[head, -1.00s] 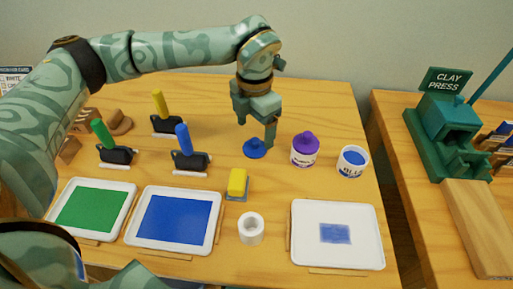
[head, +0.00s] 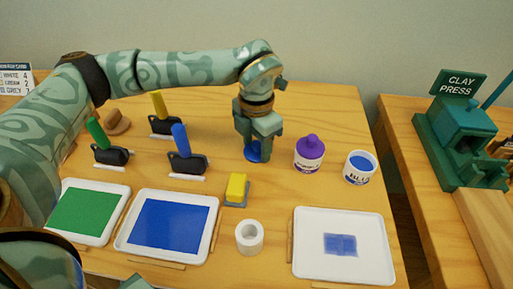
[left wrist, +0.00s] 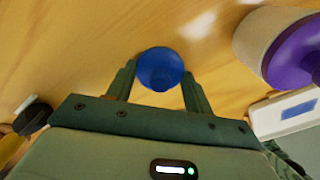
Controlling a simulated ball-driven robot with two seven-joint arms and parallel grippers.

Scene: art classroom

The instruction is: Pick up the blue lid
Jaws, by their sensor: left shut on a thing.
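The blue lid (head: 252,151) is on the wooden table, left of the purple-topped jar and the open blue paint jar (head: 360,167). My left gripper (head: 260,154) points down at the lid and partly hides it in the head view. In the left wrist view, the round lid (left wrist: 161,68) sits between the two fingertips (left wrist: 160,80), one on each side. My left gripper is shut on it. I cannot see a clear gap under the lid.
The purple-topped jar (head: 309,154) stands close to the right of the gripper. Brayers such as the blue-handled one (head: 188,163) stand left.

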